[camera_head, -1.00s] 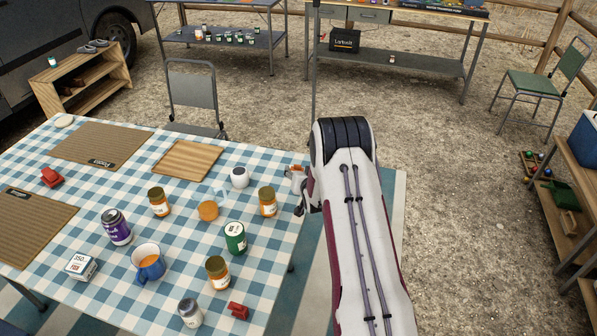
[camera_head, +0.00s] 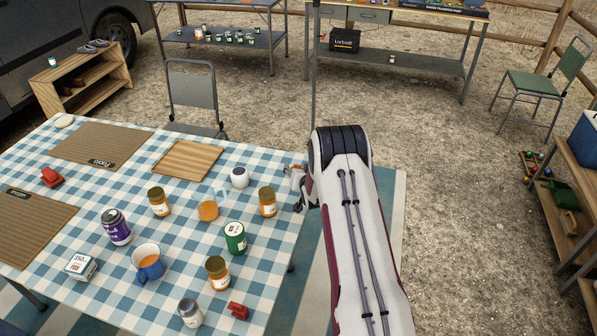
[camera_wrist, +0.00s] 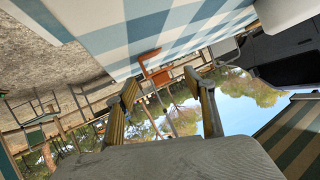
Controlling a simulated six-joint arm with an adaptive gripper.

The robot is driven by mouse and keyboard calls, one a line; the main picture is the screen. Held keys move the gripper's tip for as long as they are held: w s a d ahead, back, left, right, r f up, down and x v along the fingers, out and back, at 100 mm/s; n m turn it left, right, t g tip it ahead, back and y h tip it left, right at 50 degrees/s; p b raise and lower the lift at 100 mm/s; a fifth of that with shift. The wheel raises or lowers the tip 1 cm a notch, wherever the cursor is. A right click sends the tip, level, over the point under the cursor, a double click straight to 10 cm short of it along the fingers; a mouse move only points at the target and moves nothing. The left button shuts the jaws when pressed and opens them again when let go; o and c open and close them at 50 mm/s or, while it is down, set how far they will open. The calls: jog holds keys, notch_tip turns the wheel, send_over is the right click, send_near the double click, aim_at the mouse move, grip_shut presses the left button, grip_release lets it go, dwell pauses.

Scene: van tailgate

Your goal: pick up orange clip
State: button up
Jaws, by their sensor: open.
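An orange clip (camera_wrist: 152,60) shows in the wrist view at the edge of the checked tablecloth, between and beyond my fingertips. In the head view only a small orange part of it (camera_head: 297,167) shows at the table's right edge, beside my arm. My gripper (camera_wrist: 161,82) is open, with its two yellowish fingers apart and the clip in line with the gap. I see no clear contact between them. In the head view my arm hides most of my gripper.
Gravel ground to the right of my arm is open.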

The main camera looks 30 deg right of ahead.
jog(key=shift+x, duration=1.75)
jog(key=c, duration=0.8)
